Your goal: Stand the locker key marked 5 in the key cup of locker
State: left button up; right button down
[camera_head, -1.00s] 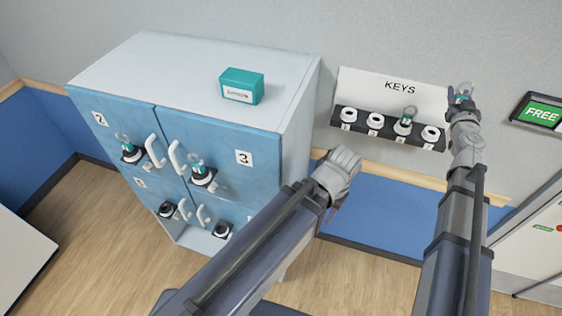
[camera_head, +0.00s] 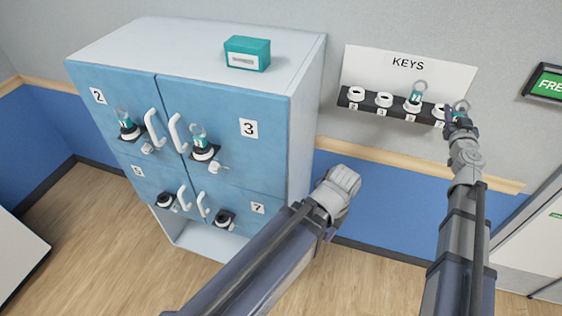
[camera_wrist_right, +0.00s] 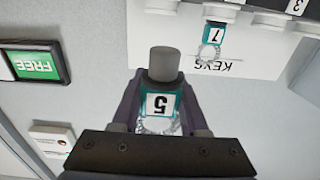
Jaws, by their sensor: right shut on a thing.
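The key marked 5 (camera_wrist_right: 160,103) is teal with a grey round end and a ring, and shows upside down in the right wrist view. My right gripper (camera_head: 458,115) is shut on it, in front of the right end of the key rack. In the right wrist view both fingers (camera_wrist_right: 160,110) flank the key. The key cup of locker 5 (camera_head: 166,201), dark with a pale ring, is on the lower left door by the label 5 (camera_head: 138,172); no key shows in it. My left gripper (camera_head: 338,190) is right of the lockers; its fingertips are hidden.
Keys stand in the cups of locker 2 (camera_head: 128,127) and locker 3 (camera_head: 201,147). The locker 7 cup (camera_head: 223,218) shows no key. Key 7 (camera_head: 415,98) stands in the rack (camera_head: 370,103). A teal box (camera_head: 247,53) lies on the locker top. Handles stick out from the doors.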

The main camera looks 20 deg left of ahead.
notch_tip(320, 180, down, 37)
jog(key=y+b, duration=0.1)
jog(key=b, duration=3.4)
jog(key=shift+w+a+f+n, duration=0.2)
jog(key=shift+n, duration=0.2)
